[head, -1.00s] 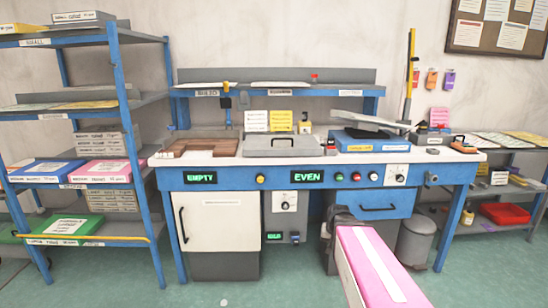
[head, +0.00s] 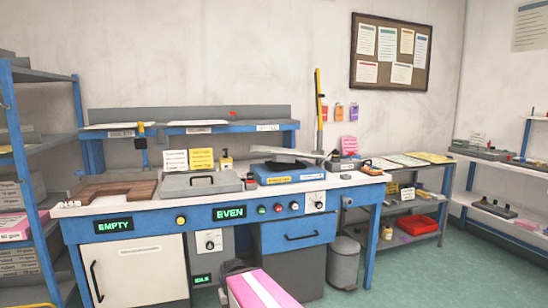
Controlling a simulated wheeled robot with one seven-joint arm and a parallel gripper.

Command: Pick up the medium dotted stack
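A long pink block with a white band along its top (head: 262,289) stands large at the bottom centre of the head view, cut off by the lower edge. A dark part touches its far left end. It may be my gripper (head: 233,267), but its fingers are not visible, and I cannot tell whether it grips the block. Another pink stack (head: 14,228) lies on the blue shelf at the left edge, partly cut off. No label that I can read marks either one as medium dotted.
A blue workbench (head: 150,227) fills the middle, with panels reading EMPTY and EVEN. A grey bin (head: 344,263) stands at its right leg. A low shelf with a red tray (head: 416,225) stands farther right. Green floor (head: 440,270) is clear at the right.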

